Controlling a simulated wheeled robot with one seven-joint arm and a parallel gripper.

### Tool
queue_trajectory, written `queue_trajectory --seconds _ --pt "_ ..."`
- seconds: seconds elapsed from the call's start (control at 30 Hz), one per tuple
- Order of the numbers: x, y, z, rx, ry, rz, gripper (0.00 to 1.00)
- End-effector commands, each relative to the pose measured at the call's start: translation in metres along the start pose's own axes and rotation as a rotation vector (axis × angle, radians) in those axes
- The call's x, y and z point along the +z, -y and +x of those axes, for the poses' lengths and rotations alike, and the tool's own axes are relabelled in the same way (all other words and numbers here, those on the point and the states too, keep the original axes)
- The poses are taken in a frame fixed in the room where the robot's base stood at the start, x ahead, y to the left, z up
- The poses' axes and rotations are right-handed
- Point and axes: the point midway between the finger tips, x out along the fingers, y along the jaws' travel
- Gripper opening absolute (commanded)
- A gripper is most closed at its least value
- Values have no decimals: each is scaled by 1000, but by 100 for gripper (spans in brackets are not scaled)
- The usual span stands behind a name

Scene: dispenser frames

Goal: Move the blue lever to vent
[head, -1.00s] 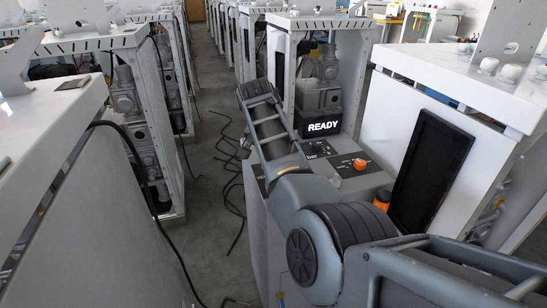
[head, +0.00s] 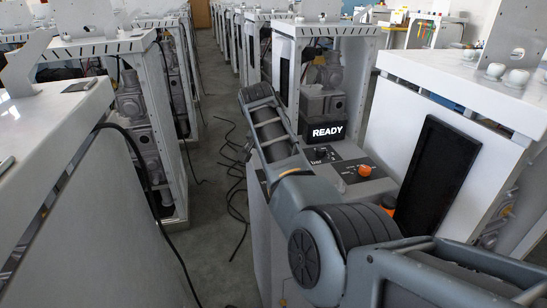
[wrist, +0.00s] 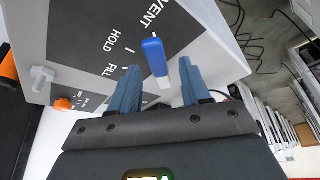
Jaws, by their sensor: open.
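The blue lever (wrist: 154,56) stands out from a dark dispenser panel (wrist: 98,18) in the wrist view. White words VENT, HOLD and FILL with tick marks are printed beside it. VENT is toward the top, FILL lower down. I cannot tell for sure which mark the lever points to. My gripper (wrist: 159,65) is open, with one blue-grey finger on each side of the lever's near end. I see gaps on both sides and cannot tell whether either finger touches. In the head view my arm hides the lever and gripper.
A pale T-shaped knob (wrist: 42,76) is at the left in the wrist view. White cabinets (head: 410,115) stand close by. Black cables lie on the aisle floor (head: 212,225).

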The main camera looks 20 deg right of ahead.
Motion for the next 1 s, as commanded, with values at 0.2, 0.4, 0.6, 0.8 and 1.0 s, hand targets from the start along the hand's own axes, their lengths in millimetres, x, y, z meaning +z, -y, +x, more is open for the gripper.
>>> queue_trajectory --seconds 0.2,0.4,0.6,0.8,1.0 --pt "0 0 -2 0 -1 0 47" --pt "0 1 -25 -2 -3 -1 47" --pt "0 1 -57 -2 -2 0 47" --pt "0 0 -75 -1 -1 -1 47" --pt "0 0 -78 0 0 -1 47"
